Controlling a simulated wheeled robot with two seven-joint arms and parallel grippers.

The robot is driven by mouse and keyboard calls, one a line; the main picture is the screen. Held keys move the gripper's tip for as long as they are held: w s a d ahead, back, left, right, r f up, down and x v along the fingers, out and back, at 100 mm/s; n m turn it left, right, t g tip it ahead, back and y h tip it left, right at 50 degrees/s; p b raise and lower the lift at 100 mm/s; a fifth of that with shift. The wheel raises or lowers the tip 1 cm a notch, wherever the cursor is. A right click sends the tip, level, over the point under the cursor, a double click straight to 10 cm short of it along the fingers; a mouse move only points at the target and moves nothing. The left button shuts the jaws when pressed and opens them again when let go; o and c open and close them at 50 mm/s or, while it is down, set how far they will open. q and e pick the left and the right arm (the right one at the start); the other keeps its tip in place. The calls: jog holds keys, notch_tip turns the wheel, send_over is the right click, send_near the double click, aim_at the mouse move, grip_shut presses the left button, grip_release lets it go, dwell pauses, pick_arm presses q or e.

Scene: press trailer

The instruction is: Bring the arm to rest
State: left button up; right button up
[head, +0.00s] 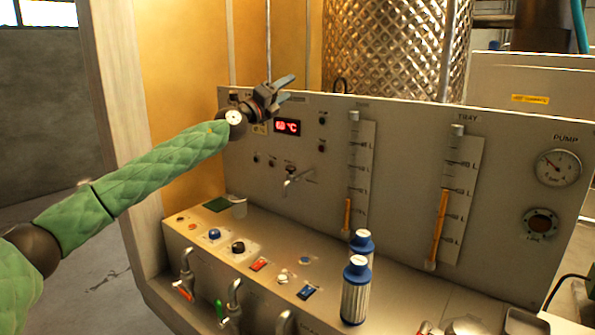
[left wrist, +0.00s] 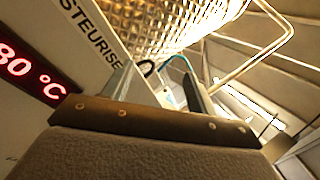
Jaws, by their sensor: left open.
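My left arm (head: 150,180), in a green quilted sleeve, reaches in from the left in the head view. My left gripper (head: 287,89) is raised at the upper left of the grey control panel (head: 270,170), just above a red temperature display (head: 287,126). Its two fingers are spread and nothing shows between them. In the left wrist view the gripper (left wrist: 160,88) points up past the panel's top edge, with the display (left wrist: 32,72) at the left. My right gripper is in neither view.
Two blue-capped bottles (head: 355,290) stand on the ledge (head: 400,295) below the panel. A tap (head: 290,179) juts from the panel. A quilted metal tank (head: 390,50) stands behind.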

pick_arm(q)
jog(key=s+r+n+t+y, duration=0.4)
jog(key=s+r+n+t, duration=0.25)
jog(key=n, duration=0.25)
jog(key=s+a+f+n+t+y, duration=0.3)
jog(key=a+f+n+y, duration=0.1)
jog(key=n+y, duration=0.8)
jog(key=s+a+f+n+g, duration=0.1)
jog(key=s+f+n+g, duration=0.25)
jog(key=s+f, duration=0.65)
jog(key=s+a+f+n+g, duration=0.15)
jog(key=s+f+g, duration=0.3)
jog(key=f, duration=1.25)
jog(key=s+a+f+n+g, duration=0.1)
jog(key=s+f+n+g, duration=0.35)
jog(key=f, duration=0.85)
jog(key=s+a+f+n+g, duration=0.1)
jog(key=s+f+g, duration=0.4)
jog(key=s+f, duration=1.2)
jog(key=s+a+f+n+g, duration=0.1)
jog(key=s+f+g, duration=0.4)
jog(key=s+f, duration=1.3)
jog(key=s+a, duration=0.1)
jog(key=s, duration=0.4)
jog(key=shift+f+h, duration=0.2)
jog(key=shift+h, duration=0.2)
jog(key=shift+n, duration=0.25)
jog(key=shift+w+a, duration=0.1)
jog(key=shift+c, duration=0.2)
